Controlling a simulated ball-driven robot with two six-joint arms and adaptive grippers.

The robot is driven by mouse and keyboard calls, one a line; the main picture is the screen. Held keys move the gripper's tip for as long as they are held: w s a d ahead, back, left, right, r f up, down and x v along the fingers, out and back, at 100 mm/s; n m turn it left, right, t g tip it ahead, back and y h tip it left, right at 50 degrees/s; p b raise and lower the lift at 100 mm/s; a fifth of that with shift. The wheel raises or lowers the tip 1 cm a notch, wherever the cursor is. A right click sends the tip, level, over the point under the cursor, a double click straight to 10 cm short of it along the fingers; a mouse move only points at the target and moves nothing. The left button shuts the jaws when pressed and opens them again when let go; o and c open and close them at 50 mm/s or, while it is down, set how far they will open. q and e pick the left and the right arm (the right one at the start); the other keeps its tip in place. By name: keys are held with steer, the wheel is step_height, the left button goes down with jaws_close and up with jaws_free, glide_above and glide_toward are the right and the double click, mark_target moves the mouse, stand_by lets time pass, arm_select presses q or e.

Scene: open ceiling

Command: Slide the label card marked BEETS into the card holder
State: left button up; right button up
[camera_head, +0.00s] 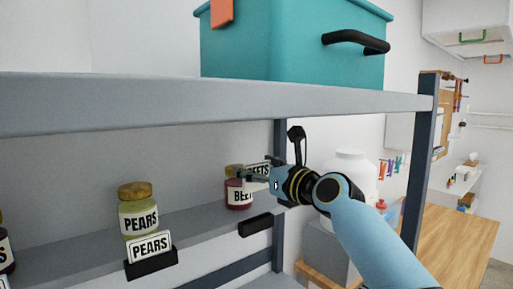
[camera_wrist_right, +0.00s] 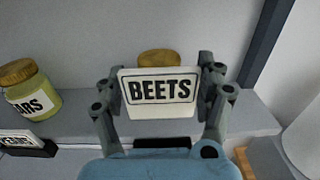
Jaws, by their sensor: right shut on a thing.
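The white BEETS label card (camera_head: 259,168) is held upright between the fingers of my right gripper (camera_head: 253,176), which is shut on it. In the right wrist view the card (camera_wrist_right: 159,93) faces the camera with its text upright and a finger at each side edge. The black card holder (camera_head: 255,225) on the shelf's front edge is empty. The card is above the holder and apart from it. In the wrist view the holder (camera_wrist_right: 162,142) is partly hidden below the card. The red BEETS jar (camera_head: 239,193) stands behind, partly covered by the gripper and card. My left gripper is not in view.
A PEARS jar (camera_head: 138,210) stands left behind a holder (camera_head: 151,263) with a PEARS card (camera_head: 150,246). An upper shelf (camera_head: 180,103) bearing a teal bin (camera_head: 270,45) is overhead. A dark post (camera_head: 420,155) stands at the right. The shelf between the two holders is clear.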

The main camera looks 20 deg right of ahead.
mark_target(256, 190)
steer(key=shift+w, duration=0.1)
steer(key=shift+r+p, duration=0.15)
steer(key=shift+p, duration=0.2)
steer(key=shift+f+b, duration=1.9)
steer(key=shift+f, duration=1.1)
steer(key=shift+p, duration=0.35)
steer(key=shift+p, duration=0.55)
steer(key=shift+f+b, duration=1.45)
steer(key=shift+f, duration=0.6)
